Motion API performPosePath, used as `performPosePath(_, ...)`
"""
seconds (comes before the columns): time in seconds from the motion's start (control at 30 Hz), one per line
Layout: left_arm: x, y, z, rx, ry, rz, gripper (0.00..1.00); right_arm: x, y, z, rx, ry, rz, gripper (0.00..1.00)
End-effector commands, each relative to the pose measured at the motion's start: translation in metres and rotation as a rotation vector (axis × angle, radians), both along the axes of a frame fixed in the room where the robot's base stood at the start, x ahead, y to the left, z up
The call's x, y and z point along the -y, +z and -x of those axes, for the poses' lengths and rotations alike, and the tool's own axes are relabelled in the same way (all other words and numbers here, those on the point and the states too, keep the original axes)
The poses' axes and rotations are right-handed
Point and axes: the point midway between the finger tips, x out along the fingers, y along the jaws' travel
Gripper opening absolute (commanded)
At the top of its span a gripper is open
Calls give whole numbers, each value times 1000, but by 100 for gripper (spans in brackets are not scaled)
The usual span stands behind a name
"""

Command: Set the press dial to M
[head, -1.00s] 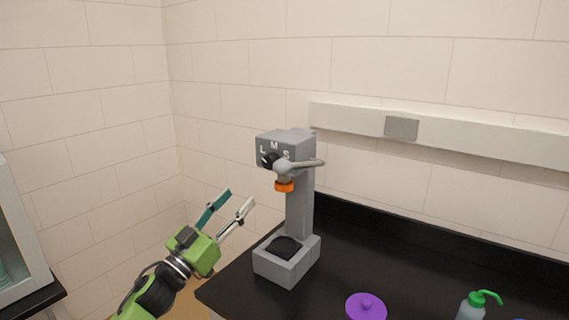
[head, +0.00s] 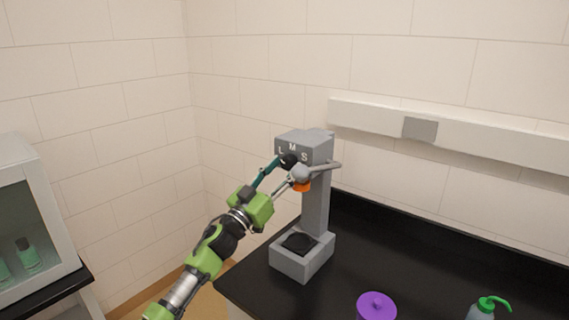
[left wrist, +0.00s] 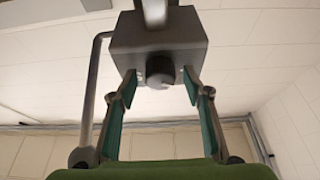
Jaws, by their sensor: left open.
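The grey press (head: 316,205) stands on the black bench. Its head carries the letters L, M and S around a black dial (head: 288,160); which letter the dial points to is too small to tell. My left gripper (head: 284,171) is open at the front of the press head, close to the dial. In the left wrist view the dial (left wrist: 159,72) shows on the grey head, between the two spread fingertips of my left gripper (left wrist: 160,84). I cannot tell whether a finger touches it. My right gripper is not in view.
A grey lever (head: 325,166) sticks out right of the dial, above an orange ring (head: 301,186). A purple lidded container (head: 376,305) and a green-capped bottle (head: 487,307) stand on the bench (head: 430,260). A glass-fronted cabinet (head: 42,180) stands at the left.

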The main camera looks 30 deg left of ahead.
Motion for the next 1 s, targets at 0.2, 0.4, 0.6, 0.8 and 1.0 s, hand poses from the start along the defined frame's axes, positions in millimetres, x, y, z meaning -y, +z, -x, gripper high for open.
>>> performPosePath(0.2,1,3,-7,0,0,0,45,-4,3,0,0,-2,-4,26)
performPosePath(0.4,1,2,-6,0,0,-1,45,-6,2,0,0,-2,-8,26)
performPosePath(0.6,1,2,-6,0,0,-1,7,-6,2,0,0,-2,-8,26)
performPosePath(0.8,0,2,-6,0,0,-9,7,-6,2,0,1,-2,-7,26)
performPosePath(1.0,-1,2,-6,4,2,-66,7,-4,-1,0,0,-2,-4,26)
